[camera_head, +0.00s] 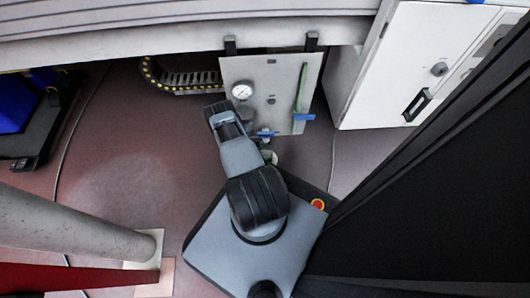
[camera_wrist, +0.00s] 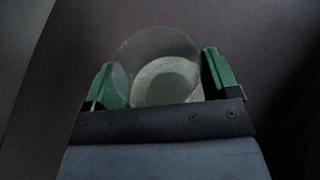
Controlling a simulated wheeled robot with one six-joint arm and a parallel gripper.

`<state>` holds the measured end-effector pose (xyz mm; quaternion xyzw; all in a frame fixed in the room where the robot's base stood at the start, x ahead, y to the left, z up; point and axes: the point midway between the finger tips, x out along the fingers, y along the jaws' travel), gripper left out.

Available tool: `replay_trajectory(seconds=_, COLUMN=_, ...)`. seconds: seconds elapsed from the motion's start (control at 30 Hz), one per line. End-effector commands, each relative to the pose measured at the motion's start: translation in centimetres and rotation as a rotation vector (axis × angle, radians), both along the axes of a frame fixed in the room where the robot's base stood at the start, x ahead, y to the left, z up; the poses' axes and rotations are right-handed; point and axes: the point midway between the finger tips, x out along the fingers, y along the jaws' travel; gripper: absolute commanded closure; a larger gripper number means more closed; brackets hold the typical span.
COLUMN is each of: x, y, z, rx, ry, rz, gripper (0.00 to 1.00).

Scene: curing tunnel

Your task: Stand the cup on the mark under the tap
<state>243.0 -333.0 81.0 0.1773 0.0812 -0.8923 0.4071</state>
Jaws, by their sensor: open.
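In the wrist view a clear, see-through cup (camera_wrist: 160,48) with a pale round bottom is between the two green fingers of my gripper (camera_wrist: 160,66). The fingers are open, one on each side of the cup. The cup overlaps the left finger in the picture; I cannot tell whether either finger touches it. In the head view, my arm extends toward a grey panel (camera_head: 240,71). A blue handle (camera_head: 267,133), seemingly the tap's, is at the panel's lower edge. My arm hides most of the area below it, and I cannot make out the mark.
The panel carries a round gauge (camera_head: 242,91), a green strip (camera_head: 302,84) and another blue handle (camera_head: 304,117). A white cabinet (camera_head: 408,62) stands right of it. A grey post (camera_head: 75,228) is at lower left. Reddish floor (camera_head: 140,140) lies open on the left, crossed by a cable.

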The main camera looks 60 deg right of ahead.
Motion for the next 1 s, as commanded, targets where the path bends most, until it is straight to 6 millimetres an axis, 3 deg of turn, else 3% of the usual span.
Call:
replay_trajectory(seconds=0.17, x=1.1, y=1.1, z=1.1, rx=0.000, ry=0.000, rz=0.004, gripper=0.19)
replay_trajectory(seconds=0.6, x=5.9, y=6.7, z=4.1, rx=0.000, ry=0.000, rz=0.004, gripper=0.19)
replay_trajectory(seconds=1.0, x=7.3, y=8.4, z=4.9, rx=0.000, ry=0.000, rz=0.000, gripper=0.19)
